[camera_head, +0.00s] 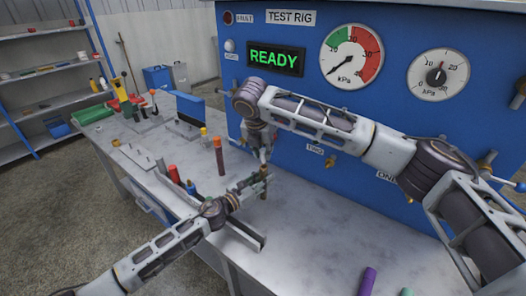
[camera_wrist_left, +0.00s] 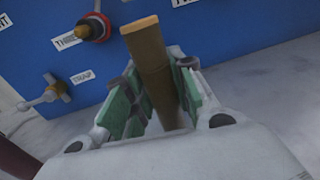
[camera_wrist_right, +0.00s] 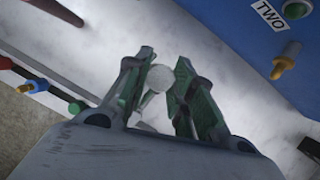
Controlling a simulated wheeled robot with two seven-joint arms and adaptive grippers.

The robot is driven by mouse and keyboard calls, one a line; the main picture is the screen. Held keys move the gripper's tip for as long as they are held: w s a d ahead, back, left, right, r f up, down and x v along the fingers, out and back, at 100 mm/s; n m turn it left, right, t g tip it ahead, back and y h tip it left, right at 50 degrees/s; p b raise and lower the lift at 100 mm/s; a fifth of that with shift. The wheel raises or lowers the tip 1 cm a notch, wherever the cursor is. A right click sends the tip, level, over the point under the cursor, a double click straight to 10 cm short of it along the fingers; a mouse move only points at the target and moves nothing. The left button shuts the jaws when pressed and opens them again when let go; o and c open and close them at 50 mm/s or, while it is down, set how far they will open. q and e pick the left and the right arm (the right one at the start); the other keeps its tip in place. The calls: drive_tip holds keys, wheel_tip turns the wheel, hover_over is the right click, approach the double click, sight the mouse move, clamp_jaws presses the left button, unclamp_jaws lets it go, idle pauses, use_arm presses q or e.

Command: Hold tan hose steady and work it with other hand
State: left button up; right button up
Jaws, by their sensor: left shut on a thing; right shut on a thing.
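The tan hose (camera_head: 263,185) stands roughly upright above the table in front of the blue panel. My left gripper (camera_head: 248,190) comes in from the side and is shut on it. In the left wrist view the tan hose (camera_wrist_left: 152,65) sits between the green pads, its flat end sticking out past the fingers. My right gripper (camera_head: 264,157) points down just above the hose's upper end. In the right wrist view its fingers are shut on a round pale thing (camera_wrist_right: 160,78), seen end-on. I cannot tell whether this thing touches the hose.
The blue test rig panel (camera_head: 310,100) stands behind, with a lit READY display (camera_head: 275,58), gauges and small ports. An orange-topped hose (camera_head: 218,157) stands left of the grippers. A purple hose (camera_head: 367,281) is at the front edge. The table between is mostly clear.

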sight(263, 151)
drive_tip(key=shift+r, duration=1.1)
drive_tip(key=shift+r, duration=1.35)
use_arm(q)
drive_tip(key=o, duration=1.1)
drive_tip(key=shift+s+a, duration=0.15)
drive_tip(key=v, duration=1.1)
drive_tip(key=shift+s+a, duration=0.2)
drive_tip(key=shift+s, duration=0.05)
